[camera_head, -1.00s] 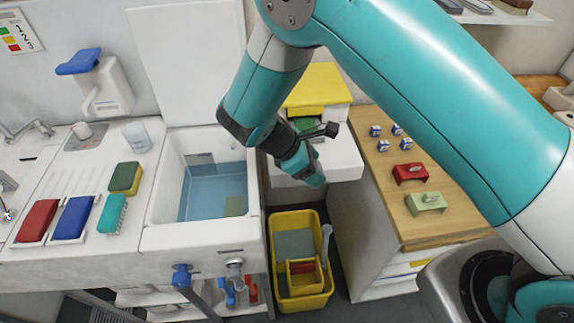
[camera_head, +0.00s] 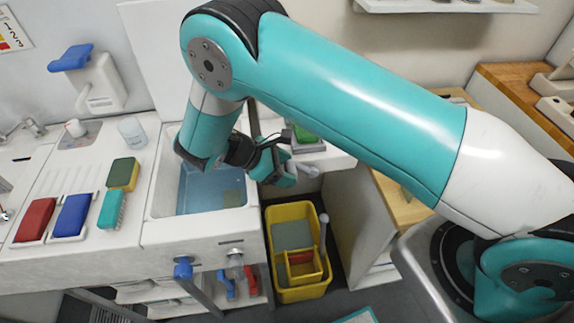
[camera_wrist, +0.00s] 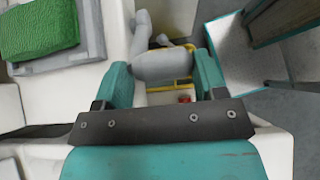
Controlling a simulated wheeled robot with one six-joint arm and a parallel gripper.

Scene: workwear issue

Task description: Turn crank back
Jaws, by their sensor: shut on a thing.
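My gripper (camera_head: 284,168) is at the front of a white unit to the right of the sink. In the wrist view, its two teal fingers (camera_wrist: 160,75) are closed on either side of a rounded grey crank handle (camera_wrist: 158,65). A grey crank arm (camera_wrist: 143,30) runs up from this handle in that view. In the head view, a bit of the grey crank handle (camera_head: 308,170) sticks out to the right of the fingers. My arm hides part of the unit behind the crank.
A green pad (camera_head: 304,134) lies on a grey tray beside the crank. A yellow bucket (camera_head: 298,293) with an upright grey lever (camera_head: 323,235) stands on the floor below my gripper. The sink (camera_head: 155,200) holds water to the left. A wooden counter (camera_head: 405,205) stands on the right.

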